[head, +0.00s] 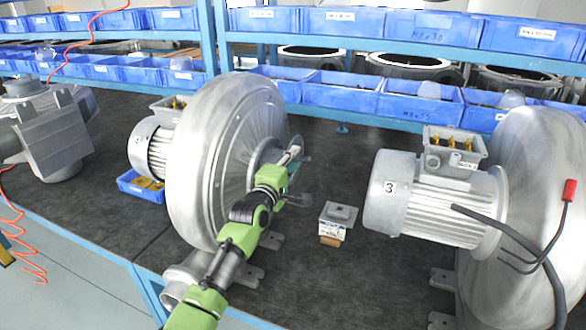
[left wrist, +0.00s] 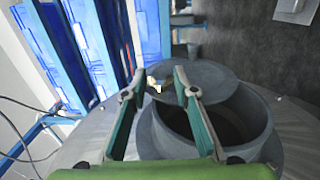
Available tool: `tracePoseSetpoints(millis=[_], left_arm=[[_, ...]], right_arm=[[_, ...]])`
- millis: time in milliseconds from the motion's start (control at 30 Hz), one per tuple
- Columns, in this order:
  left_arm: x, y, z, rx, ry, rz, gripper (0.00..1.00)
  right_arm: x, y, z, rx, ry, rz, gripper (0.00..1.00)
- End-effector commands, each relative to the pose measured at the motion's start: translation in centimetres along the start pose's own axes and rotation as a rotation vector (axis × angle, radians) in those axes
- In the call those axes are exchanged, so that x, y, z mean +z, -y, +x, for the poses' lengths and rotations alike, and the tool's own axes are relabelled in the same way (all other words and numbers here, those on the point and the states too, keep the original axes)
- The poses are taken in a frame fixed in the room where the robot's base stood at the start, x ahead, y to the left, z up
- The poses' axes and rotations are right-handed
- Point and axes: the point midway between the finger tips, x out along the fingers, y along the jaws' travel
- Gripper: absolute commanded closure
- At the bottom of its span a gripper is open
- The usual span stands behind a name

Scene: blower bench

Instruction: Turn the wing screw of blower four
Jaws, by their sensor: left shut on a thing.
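The middle blower, a large grey metal disc housing (head: 215,165), stands on the dark bench with its motor behind it; its number is too small to read for sure. My left arm reaches to the hub on its face. My left gripper (head: 293,155) is at the hub, its fingers partly hidden by the arm. In the left wrist view, the fingers (left wrist: 159,88) stand either side of a small pale piece, seemingly the wing screw (left wrist: 155,84), by a round grey cover (left wrist: 212,78) at the open inlet ring (left wrist: 262,125). My right gripper is not in view.
The blower marked 3 (head: 400,195) stands to the right, with a black cable (head: 510,232) beside it. A small box (head: 337,222) sits between the blowers. Blue bins (head: 340,92) line the back. Another grey machine (head: 55,135) stands at the left.

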Motion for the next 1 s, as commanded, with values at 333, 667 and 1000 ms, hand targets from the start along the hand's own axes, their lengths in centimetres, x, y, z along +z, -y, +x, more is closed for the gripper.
tracePoseSetpoints(millis=[333,667,1000], left_arm=[[0.12,0.25,-0.01,0.009,0.002,-0.002,0.95],[0.11,0.20,0.00,0.010,0.002,-0.002,0.56],[0.09,0.09,-0.27,0.013,0.002,-0.002,0.56]], right_arm=[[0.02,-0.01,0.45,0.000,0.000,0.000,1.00],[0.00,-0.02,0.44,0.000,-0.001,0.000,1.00],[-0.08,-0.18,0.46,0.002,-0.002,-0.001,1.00]])
